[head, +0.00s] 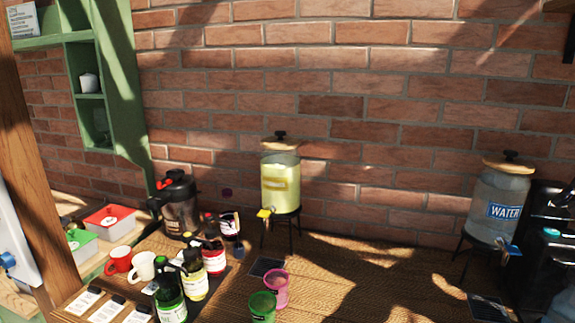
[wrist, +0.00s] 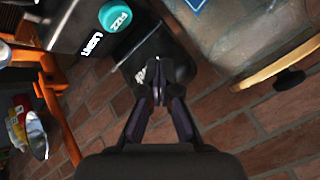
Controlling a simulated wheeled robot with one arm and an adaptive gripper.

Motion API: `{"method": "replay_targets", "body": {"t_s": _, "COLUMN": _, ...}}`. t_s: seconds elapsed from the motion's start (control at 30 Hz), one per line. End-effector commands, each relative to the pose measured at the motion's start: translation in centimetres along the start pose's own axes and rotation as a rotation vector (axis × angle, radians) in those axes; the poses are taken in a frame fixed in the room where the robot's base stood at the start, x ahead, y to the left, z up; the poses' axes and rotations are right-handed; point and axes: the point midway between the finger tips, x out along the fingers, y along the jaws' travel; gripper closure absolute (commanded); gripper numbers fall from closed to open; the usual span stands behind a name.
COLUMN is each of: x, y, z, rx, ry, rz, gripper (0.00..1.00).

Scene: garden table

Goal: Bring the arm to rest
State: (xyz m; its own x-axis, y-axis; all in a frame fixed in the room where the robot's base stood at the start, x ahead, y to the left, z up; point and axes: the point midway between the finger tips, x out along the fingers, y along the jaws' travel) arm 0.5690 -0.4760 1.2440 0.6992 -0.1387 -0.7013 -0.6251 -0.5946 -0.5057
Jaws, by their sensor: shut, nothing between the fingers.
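My gripper (wrist: 160,92) shows in the wrist view with its two dark fingers brought together at the tips and nothing between them. It points at a black machine (wrist: 120,45) with white lettering and a teal round cap marked FIZZ (wrist: 115,16). I cannot tell whether the fingertips touch the machine. In the head view, I cannot make out my gripper. The same dark machine (head: 552,235) seems to stand at the right edge there, partly cut off.
A water dispenser (head: 497,203) stands left of the machine; its wooden lid (wrist: 275,65) shows in the wrist view. A yellow drink dispenser (head: 280,180), a dark jug (head: 178,205), bottles (head: 170,300), mugs (head: 141,267) and pink and green cups (head: 275,289) stand further left. A brick wall rises behind.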

Motion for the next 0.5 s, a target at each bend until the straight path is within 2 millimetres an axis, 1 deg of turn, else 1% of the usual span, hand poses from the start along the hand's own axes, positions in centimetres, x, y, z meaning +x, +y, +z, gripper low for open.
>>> {"method": "replay_targets", "body": {"t_s": 0.07, "x": 0.2, "y": -1.4, "z": 1.4, "rx": -0.019, "ry": -0.027, "rz": -0.005, "gripper": 1.0}}
{"method": "replay_targets", "body": {"t_s": 0.17, "x": 0.4, "y": -3.7, "z": 4.5, "rx": -0.055, "ry": -0.082, "rz": -0.011, "gripper": 1.0}}
{"method": "replay_targets", "body": {"t_s": 0.2, "x": 0.4, "y": -4.8, "z": 5.9, "rx": -0.074, "ry": -0.106, "rz": -0.013, "gripper": 1.0}}
{"method": "replay_targets", "body": {"t_s": 0.3, "x": 0.4, "y": -7.1, "z": 9.9, "rx": -0.12, "ry": -0.175, "rz": -0.015, "gripper": 1.0}}
{"method": "replay_targets", "body": {"t_s": 0.47, "x": -0.1, "y": -10.1, "z": 16.6, "rx": -0.201, "ry": -0.279, "rz": -0.011, "gripper": 1.0}}
{"method": "replay_targets", "body": {"t_s": 0.5, "x": -0.4, "y": -10.7, "z": 18.3, "rx": -0.223, "ry": -0.305, "rz": -0.008, "gripper": 1.0}}
